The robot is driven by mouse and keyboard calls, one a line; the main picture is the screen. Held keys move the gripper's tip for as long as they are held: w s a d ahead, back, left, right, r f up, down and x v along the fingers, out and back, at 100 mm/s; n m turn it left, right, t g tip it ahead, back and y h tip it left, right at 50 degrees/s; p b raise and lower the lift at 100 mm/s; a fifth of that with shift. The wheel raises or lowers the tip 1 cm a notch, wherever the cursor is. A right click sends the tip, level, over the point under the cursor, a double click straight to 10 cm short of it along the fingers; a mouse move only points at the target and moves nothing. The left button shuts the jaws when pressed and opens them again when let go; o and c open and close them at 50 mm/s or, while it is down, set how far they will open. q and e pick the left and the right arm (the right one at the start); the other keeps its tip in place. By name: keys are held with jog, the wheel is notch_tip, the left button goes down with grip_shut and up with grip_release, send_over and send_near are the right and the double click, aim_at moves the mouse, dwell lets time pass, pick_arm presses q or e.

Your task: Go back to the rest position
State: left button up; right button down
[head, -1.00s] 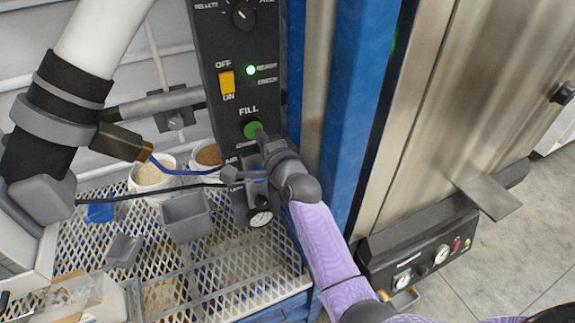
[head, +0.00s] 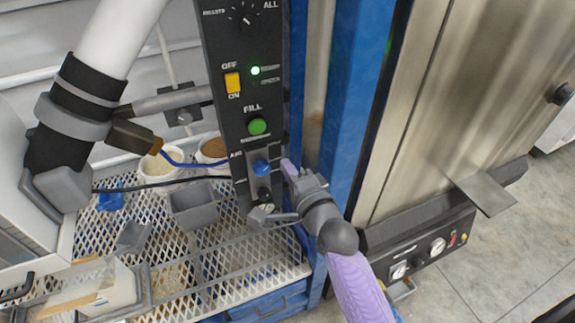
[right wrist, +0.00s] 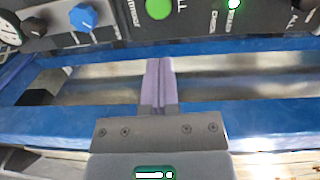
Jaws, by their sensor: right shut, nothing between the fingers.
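My right gripper (head: 287,168) stands beside the lower right edge of the black control panel (head: 245,105), apart from the green FILL button (head: 257,126). In the right wrist view its two purple fingers (right wrist: 158,85) are pressed together with nothing between them, in front of the blue frame (right wrist: 255,120). The green button (right wrist: 158,8) shows at the top of that view. The yellow OFF/ON switch (head: 232,82) and a lit green lamp (head: 255,70) sit above the button. My left gripper is not in view.
A blue knob (head: 261,167) sits low on the panel, close to my fingers. The blue upright (head: 352,90) and the steel cabinet (head: 425,110) with a jutting plate (head: 486,193) stand to the right. A grey bin (head: 194,206) rests on the mesh shelf (head: 228,263).

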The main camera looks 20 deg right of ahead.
jog(key=shift+f, duration=0.1)
jog(key=s+a+f+n+g, duration=0.1)
jog(key=s+f+n+g, duration=0.4)
jog(key=f, duration=0.7)
jog(key=s+a+f+n+g, duration=0.1)
jog(key=s+f+n+g, duration=0.4)
jog(key=f, duration=0.7)
jog(key=s+d+f+n+g, duration=0.1)
jog(key=s+f+n+g, duration=0.1)
jog(key=s, duration=0.8)
jog(key=s+d+f+n+g+h, duration=0.1)
jog(key=s+d+f+n+g, duration=0.1)
jog(key=s+f+n, duration=0.2)
jog(key=s+d+f+n+g, duration=0.1)
jog(key=s+f+n, duration=0.3)
jog(key=s, duration=1.3)
notch_tip(320, 180, down, 4)
jog(key=shift+d+f+g, duration=0.15)
jog(key=shift+g, duration=0.75)
